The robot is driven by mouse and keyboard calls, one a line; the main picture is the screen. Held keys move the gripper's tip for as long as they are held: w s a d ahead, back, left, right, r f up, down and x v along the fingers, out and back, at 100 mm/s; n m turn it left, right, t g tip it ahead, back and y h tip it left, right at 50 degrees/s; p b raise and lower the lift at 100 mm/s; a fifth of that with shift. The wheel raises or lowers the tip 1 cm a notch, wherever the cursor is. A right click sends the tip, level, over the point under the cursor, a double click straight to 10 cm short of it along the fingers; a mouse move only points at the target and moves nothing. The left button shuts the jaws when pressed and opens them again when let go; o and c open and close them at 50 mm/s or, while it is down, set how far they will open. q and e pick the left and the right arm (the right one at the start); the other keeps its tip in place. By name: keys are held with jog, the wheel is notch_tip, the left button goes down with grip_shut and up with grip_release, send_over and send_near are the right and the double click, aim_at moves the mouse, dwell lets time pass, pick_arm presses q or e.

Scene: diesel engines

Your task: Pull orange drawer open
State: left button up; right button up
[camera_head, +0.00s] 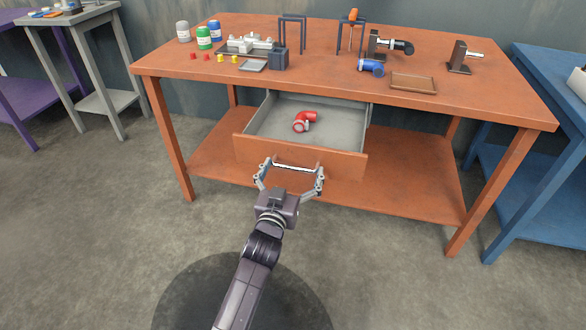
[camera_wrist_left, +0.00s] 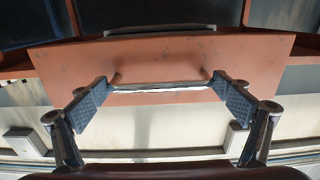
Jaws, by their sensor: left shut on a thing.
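The orange drawer (camera_head: 333,163) hangs out of the front of the orange workbench (camera_head: 460,97), and its grey inside shows. A red pipe elbow (camera_head: 303,121) lies inside it. The drawer's metal bar handle (camera_head: 297,168) is on its front panel. My left gripper (camera_head: 292,175) is shut on the handle, with its fingers at the two ends of the bar. In the left wrist view the two finger pads (camera_wrist_left: 160,93) press at either end of the handle (camera_wrist_left: 160,86), against the orange front (camera_wrist_left: 160,58). My right gripper is not in view.
Bottles (camera_head: 204,38), a blue pipe elbow (camera_head: 371,67), a small tray (camera_head: 414,83) and metal fixtures stand on the benchtop. A lower shelf (camera_head: 405,190) runs beneath the drawer. A blue table (camera_head: 530,190) is at the right. The floor before the drawer is clear.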

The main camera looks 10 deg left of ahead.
pick_arm(q)
jog(key=shift+d+r, duration=0.1)
jog(key=o, duration=1.4)
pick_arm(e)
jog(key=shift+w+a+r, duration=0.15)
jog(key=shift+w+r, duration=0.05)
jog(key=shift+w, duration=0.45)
pick_arm(q)
jog(key=shift+s, duration=0.2)
jog(key=s, duration=1.1)
jog(key=shift+s+a, duration=0.2)
jog(key=shift+s, duration=0.1)
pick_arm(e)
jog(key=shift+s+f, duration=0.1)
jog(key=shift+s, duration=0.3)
